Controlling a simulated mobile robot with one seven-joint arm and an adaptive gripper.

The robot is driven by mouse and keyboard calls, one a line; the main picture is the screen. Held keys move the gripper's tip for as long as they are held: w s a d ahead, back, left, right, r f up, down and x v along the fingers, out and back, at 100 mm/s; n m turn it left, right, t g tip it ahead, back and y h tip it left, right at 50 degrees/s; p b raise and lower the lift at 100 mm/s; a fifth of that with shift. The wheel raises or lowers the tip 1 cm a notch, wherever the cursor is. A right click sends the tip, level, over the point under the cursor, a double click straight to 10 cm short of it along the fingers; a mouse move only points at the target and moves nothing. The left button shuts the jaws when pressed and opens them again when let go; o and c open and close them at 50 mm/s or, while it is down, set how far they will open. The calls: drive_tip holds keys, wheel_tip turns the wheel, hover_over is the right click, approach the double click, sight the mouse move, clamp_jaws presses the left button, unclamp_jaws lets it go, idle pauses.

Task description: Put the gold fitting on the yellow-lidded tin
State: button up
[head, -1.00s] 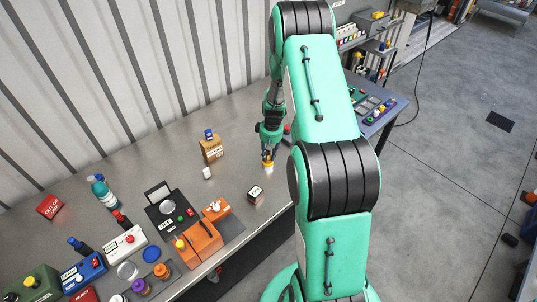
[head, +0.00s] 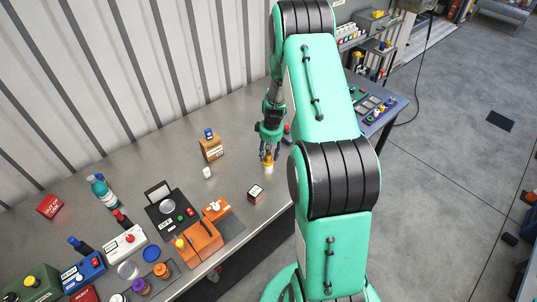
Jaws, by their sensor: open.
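My gripper (head: 269,155) is open, pointing down at the far right part of the bench. Directly below and between its fingertips is a small white tin with a yellow lid (head: 268,164), standing upright on the bench. A gold-yellow patch shows at the lid between the fingers. At this size I cannot tell the gold fitting apart from the yellow lid, nor whether the fingers touch either one.
The metal bench (head: 235,170) is bare around the tin. A dark-sided small box (head: 255,193) lies in front. Several coloured devices fill the left part.

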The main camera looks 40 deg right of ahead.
sight(269, 154)
wheel_tip(269, 154, up, 12)
drive_tip(key=shift+s+d+b, duration=0.2)
drive_tip(key=shift+s+b, duration=0.25)
idle(0.7)
drive_tip(key=s+a+r+t, duration=0.1)
drive_tip(key=s+a+r, duration=0.2)
drive_tip(key=a+r, duration=0.85)
drive_tip(key=s+a+r+t, duration=0.1)
drive_tip(key=s+a+r, duration=0.2)
drive_tip(key=a+r, duration=0.85)
drive_tip(key=s+a+r+t, duration=0.1)
drive_tip(key=s+a+r, duration=0.3)
drive_tip(key=s, duration=0.3)
drive_tip(key=s+a+r, duration=0.3)
drive_tip(key=s+a, duration=0.2)
drive_tip(key=s, duration=0.3)
drive_tip(key=s+a+r+n+t, duration=0.1)
drive_tip(key=s+a+r, duration=0.3)
drive_tip(key=s, duration=0.3)
drive_tip(key=shift+s+a+r+t, duration=0.2)
drive_tip(key=shift+a+r+t, duration=0.15)
drive_tip(key=shift+a, duration=0.45)
